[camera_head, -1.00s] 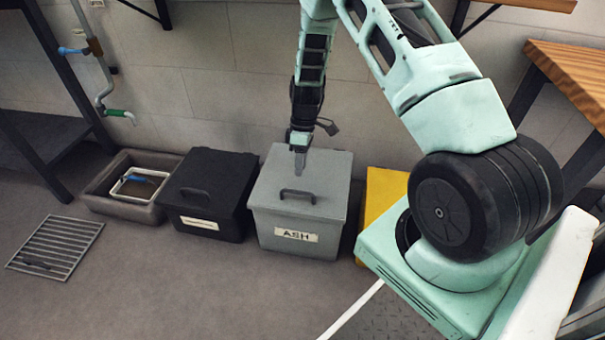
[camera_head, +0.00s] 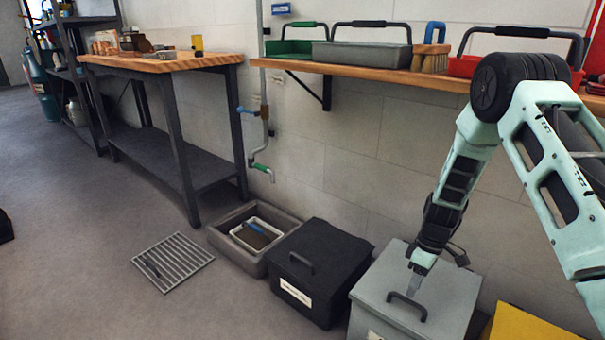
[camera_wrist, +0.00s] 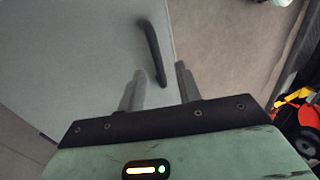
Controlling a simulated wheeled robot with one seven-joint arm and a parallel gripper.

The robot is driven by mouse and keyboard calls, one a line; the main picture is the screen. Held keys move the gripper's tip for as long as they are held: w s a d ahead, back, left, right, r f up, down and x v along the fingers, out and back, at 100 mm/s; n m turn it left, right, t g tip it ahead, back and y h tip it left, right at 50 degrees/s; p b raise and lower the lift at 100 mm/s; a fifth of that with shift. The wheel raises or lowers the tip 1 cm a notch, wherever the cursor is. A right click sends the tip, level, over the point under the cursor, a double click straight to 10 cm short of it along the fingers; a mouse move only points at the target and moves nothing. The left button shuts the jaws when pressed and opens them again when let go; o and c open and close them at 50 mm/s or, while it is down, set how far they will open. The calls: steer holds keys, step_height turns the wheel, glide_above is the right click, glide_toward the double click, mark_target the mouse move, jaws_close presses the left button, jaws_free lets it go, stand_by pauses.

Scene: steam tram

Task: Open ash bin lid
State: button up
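The grey ash bin (camera_head: 450,297) stands at the lower right of the head view, its lid shut flat. Its front label is mostly cut off by the lower picture edge. A dark bar handle (camera_head: 407,306) stands on the lid near its front. My gripper (camera_head: 415,285) points down over the lid, just behind the handle in that view. In the wrist view my two fingers (camera_wrist: 161,80) are apart with nothing gripped. The handle (camera_wrist: 152,52) shows beyond and partly between the fingertips, over the pale lid (camera_wrist: 80,60). I cannot tell whether a finger touches it.
A black lidded bin (camera_head: 322,270) stands close left of the ash bin, and a yellow bin (camera_head: 535,325) at its right. A trough (camera_head: 225,238) and floor grate (camera_head: 173,262) lie further left. A wooden shelf (camera_head: 370,75) with trays hangs above. Open floor lies at left.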

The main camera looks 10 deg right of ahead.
steer(key=s+a+r, duration=0.3)
steer(key=a+r, duration=0.6)
steer(key=a, duration=0.1)
steer(key=s+a+r, duration=0.3)
steer(key=a+r, duration=0.5)
steer(key=a, duration=0.2)
steer(key=s+a+r+t+h, duration=0.1)
steer(key=s+a+r, duration=0.3)
steer(key=s, duration=0.5)
steer(key=s+a+r+t+h, duration=0.1)
steer(key=s+a+r, duration=0.1)
steer(key=s+r, duration=0.5)
step_height(320, 180, up, 35)
steer(key=s+p, duration=0.2)
steer(key=p, duration=3.4)
steer(key=shift+s+f, duration=0.2)
steer(key=shift+s, duration=0.2)
steer(key=shift+r+p, duration=0.2)
steer(key=shift+p, duration=0.1)
steer(key=shift+c, duration=0.8)
jaws_close()
